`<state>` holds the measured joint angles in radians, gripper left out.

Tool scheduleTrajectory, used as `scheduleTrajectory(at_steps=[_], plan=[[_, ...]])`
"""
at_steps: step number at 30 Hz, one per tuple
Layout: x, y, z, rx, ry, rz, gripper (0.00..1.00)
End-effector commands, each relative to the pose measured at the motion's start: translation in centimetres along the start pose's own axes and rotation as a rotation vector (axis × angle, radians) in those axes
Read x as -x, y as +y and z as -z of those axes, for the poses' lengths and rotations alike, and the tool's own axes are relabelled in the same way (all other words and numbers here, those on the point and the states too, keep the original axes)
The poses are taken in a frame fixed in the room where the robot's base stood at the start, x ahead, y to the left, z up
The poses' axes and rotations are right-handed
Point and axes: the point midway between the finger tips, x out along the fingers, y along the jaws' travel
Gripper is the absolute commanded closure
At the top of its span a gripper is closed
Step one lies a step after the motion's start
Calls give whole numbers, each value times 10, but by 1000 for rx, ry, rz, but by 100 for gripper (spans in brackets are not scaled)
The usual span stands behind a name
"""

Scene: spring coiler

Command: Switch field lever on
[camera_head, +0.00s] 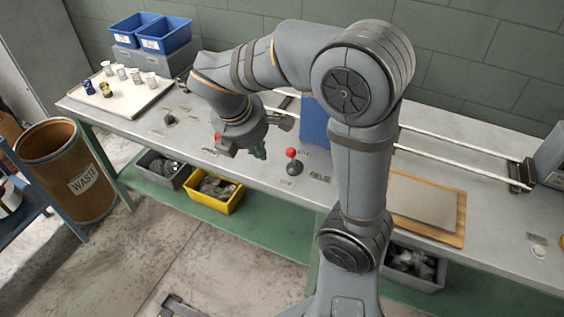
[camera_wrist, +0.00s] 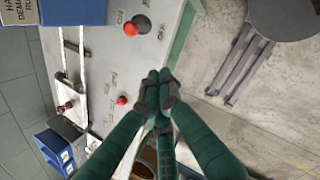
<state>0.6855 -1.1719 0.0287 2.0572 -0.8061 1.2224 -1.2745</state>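The field lever (camera_head: 291,154) has a red ball knob on a dark round base near the bench's front edge. A label that appears to read FIELD lies to its right. What looks like this same lever shows at the top of the wrist view (camera_wrist: 133,28). My gripper (camera_head: 245,151) is left of it, above the bench's front edge, and apart from it. In the wrist view the green fingers (camera_wrist: 160,90) meet at their tips, with nothing visible between them. A second red knob (camera_head: 217,136) is partly behind my gripper and also shows in the wrist view (camera_wrist: 121,100).
A blue panel (camera_head: 313,122) stands behind the field lever. White rails (camera_head: 455,158) run along the bench's back right. A white tray (camera_head: 120,99) with small cups and blue bins (camera_head: 164,36) are at the left. Bare bench lies around the lever.

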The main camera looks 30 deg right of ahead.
Motion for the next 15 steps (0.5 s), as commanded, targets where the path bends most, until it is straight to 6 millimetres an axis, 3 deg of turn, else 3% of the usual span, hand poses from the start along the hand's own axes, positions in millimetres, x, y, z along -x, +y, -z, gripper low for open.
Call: scheduleTrajectory(at_steps=[7, 15], plan=[[0, -14, -4, 296, -9, 50, 100], [0, -14, -4, 366, -6, 50, 100]])
